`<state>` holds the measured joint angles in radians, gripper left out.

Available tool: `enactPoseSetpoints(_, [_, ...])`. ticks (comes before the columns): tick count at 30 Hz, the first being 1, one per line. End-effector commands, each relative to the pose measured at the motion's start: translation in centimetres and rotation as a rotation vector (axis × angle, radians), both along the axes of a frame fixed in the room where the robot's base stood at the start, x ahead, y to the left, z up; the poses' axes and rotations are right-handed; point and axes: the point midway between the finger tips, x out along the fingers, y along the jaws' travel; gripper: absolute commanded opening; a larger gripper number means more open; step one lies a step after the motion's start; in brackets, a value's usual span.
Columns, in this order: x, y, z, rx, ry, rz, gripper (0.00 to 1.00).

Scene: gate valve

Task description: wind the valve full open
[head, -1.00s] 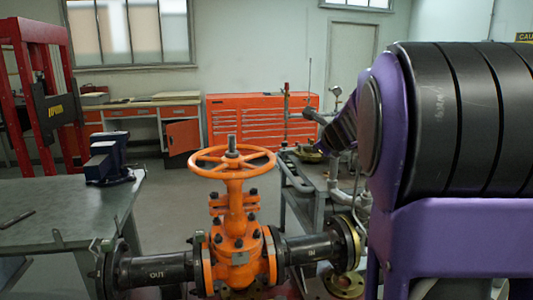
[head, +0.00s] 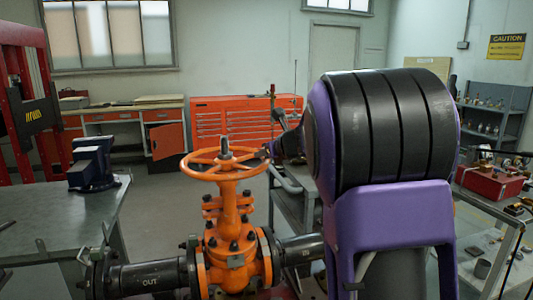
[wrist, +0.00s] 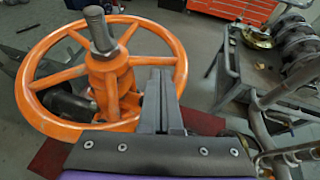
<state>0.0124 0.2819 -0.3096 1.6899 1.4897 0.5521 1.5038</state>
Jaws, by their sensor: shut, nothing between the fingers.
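The orange gate valve (head: 231,235) stands upright in a dark pipe run, with its spoked handwheel (head: 190,169) level on top. A bare grey stem (head: 225,147) sticks up through the hub. In the wrist view the handwheel (wrist: 35,100) fills the left half, and the stem (wrist: 99,30) rises from its hub. My gripper (wrist: 160,72) is shut and empty, its fingers overlapping the right side of the wheel near the rim. In the head view my gripper (head: 266,154) is small and dark at the wheel's right edge. I cannot tell whether it touches the rim.
A grey bench with a blue vise (head: 92,165) stands at left. A metal cart (head: 283,205) with fittings stands right of the valve, partly hidden by my arm. An orange tool cabinet (head: 235,118) is at the back wall. A red box (head: 488,182) sits at right.

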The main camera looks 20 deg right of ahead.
Motion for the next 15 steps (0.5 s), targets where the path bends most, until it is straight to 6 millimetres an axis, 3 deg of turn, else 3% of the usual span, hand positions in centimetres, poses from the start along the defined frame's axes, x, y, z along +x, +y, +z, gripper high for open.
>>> enactPoseSetpoints(6, [2.6,0.7,-1.3,-0.001,0.001,0.001,0.0])
enactPoseSetpoints(15, [3.3,0.8,-1.5,0.0,0.0,-0.001,0.0])
